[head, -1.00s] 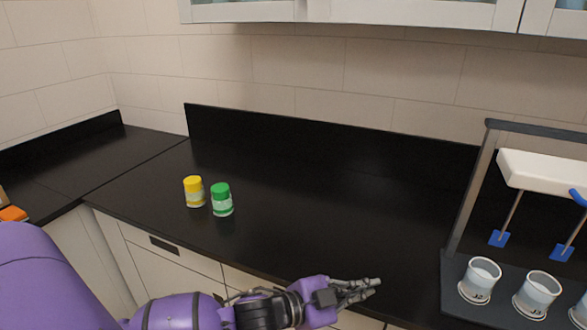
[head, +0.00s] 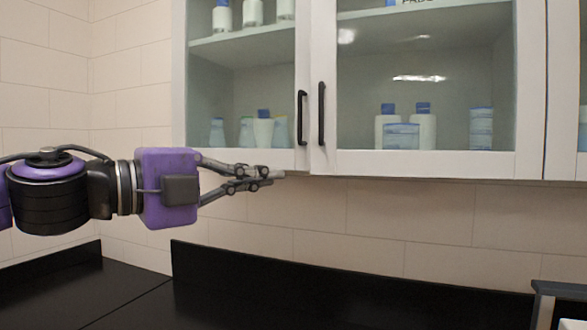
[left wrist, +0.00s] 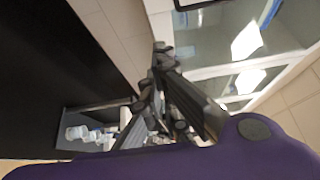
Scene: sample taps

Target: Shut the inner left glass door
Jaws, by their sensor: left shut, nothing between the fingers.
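Two white-framed glass doors show on the wall cabinet in the head view, a narrower-looking left one (head: 240,158) and a wider-looking right one (head: 420,164). Their black handles (head: 302,118) and (head: 321,114) stand side by side where the frames meet. I cannot tell for sure which is the inner left door, or how far either is ajar. My left gripper (head: 278,177) is shut and empty, pointing right, with its fingertips near the lower edge below the handles; contact is unclear. In the left wrist view the gripper (left wrist: 160,50) shows beside glass panels (left wrist: 250,45). My right gripper is out of view.
Bottles (head: 263,128) stand on the shelves behind the glass. Below is a black counter (head: 330,290) with a raised back edge. A dark stand frame (head: 560,290) shows at the lower right. The tiled wall under the cabinet is clear.

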